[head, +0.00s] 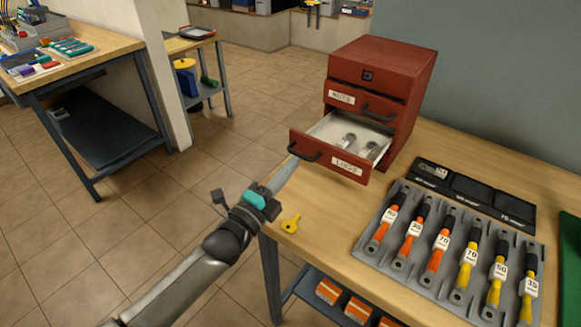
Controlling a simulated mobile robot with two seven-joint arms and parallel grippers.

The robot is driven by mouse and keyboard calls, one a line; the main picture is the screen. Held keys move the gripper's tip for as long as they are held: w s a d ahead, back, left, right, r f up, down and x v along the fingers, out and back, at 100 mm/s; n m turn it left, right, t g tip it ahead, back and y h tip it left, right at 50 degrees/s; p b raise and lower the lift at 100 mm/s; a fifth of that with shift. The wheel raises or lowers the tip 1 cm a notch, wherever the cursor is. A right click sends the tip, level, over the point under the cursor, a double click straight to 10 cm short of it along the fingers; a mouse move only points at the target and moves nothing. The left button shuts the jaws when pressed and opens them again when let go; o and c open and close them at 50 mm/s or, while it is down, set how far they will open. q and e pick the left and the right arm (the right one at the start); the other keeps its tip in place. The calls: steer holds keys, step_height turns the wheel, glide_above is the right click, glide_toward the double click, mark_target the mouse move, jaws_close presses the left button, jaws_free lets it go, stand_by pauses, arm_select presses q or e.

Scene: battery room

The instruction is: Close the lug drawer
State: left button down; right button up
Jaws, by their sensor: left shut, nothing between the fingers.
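A red drawer cabinet (382,72) stands at the back of the wooden workbench. Its bottom drawer, the lug drawer (350,165), labelled LUGS, is pulled out towards the left front. Metal lugs (368,149) lie inside on the pale drawer floor. The drawer has a dark handle (304,153) on its front. My right gripper is not in view.
A grey tray (398,268) of orange and yellow tools lies on the bench to the right, with a black case (470,190) behind it. A yellow key-like piece (291,223) lies near the bench's left edge. Orange boxes (357,309) sit below. Open tiled floor lies left.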

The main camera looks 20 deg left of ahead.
arm_select(q)
steer(key=shift+w+d, duration=0.1)
steer(key=shift+w, duration=0.2)
